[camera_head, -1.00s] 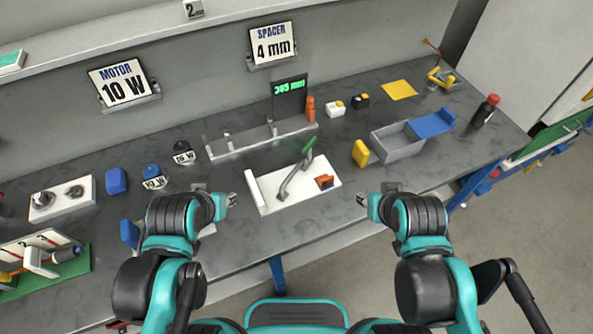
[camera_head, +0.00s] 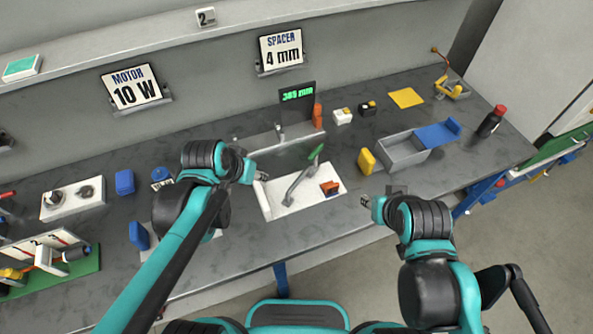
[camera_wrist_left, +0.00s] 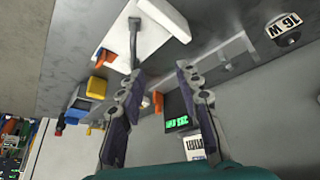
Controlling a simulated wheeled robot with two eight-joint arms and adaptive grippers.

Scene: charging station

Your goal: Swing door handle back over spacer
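A grey lever handle (camera_head: 300,182) with a green grip (camera_head: 316,151) stands on a white plate (camera_head: 290,207), its grip toward the back. An orange block (camera_head: 329,188) sits on the plate to the right of the lever; I cannot tell whether this is the spacer. My left gripper (camera_head: 260,175) is at the plate's back left corner, left of the lever and apart from it. In the left wrist view its fingers (camera_wrist_left: 160,72) are spread and empty, and one partly hides the lever (camera_wrist_left: 134,40). My right gripper (camera_head: 364,202) is right of the plate; its fingers are too small to judge.
Behind the plate stand a rail fixture and a dark display (camera_head: 297,96). A yellow block (camera_head: 366,161) and a grey bin (camera_head: 402,152) are to the right. Blue parts and a white stand (camera_head: 72,198) are left. Bare table lies in front of the plate.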

